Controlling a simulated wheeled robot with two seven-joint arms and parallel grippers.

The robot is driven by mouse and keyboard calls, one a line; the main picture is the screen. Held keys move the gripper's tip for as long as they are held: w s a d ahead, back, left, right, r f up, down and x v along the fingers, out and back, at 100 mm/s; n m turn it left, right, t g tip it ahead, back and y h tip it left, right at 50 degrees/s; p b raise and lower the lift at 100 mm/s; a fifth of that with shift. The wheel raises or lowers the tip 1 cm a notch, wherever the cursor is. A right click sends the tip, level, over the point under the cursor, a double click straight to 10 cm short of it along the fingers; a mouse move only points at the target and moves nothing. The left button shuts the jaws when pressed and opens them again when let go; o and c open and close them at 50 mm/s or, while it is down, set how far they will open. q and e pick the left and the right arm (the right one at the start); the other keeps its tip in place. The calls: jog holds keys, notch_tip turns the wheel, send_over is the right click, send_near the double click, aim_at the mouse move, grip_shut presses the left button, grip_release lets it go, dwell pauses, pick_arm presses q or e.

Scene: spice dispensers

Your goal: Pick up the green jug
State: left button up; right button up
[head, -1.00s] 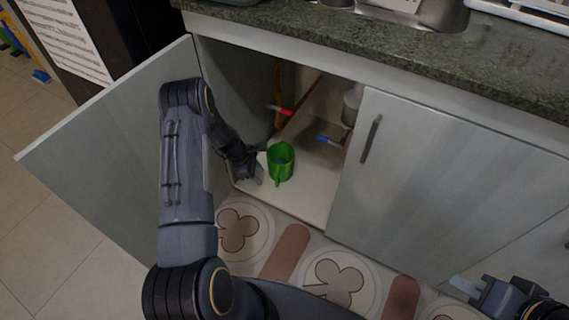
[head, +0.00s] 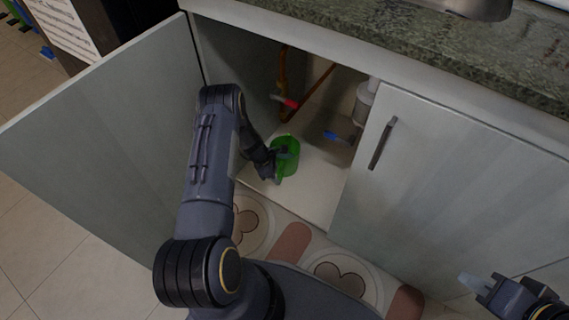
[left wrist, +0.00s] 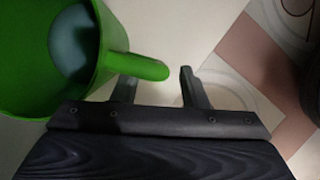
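The green jug (head: 287,153) stands on the floor of the open cabinet, near its front left. In the left wrist view the jug (left wrist: 108,42) fills the upper left, with its handle or spout pointing right toward the space between my fingers. My left gripper (head: 272,172) is beside the jug in the head view and partly covers it. In the left wrist view my left gripper (left wrist: 156,88) is open, its two fingers apart, with the tip of the jug's projecting part just beyond the gap. My right gripper (head: 478,285) is at the lower right, far from the jug; its finger opening is unclear.
The open cabinet door (head: 110,140) is left of my arm, and the closed door (head: 440,180) is on the right. Pipes with a red valve (head: 288,102) and a blue valve (head: 333,136) are behind the jug. A patterned mat (head: 290,243) lies in front.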

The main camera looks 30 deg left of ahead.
pick_arm(q)
jog(key=shift+w+d+f, duration=0.1)
jog(key=shift+d+f, duration=0.1)
jog(key=shift+f, duration=0.35)
jog(key=shift+r, duration=0.1)
grip_shut()
jog(key=shift+r, duration=0.2)
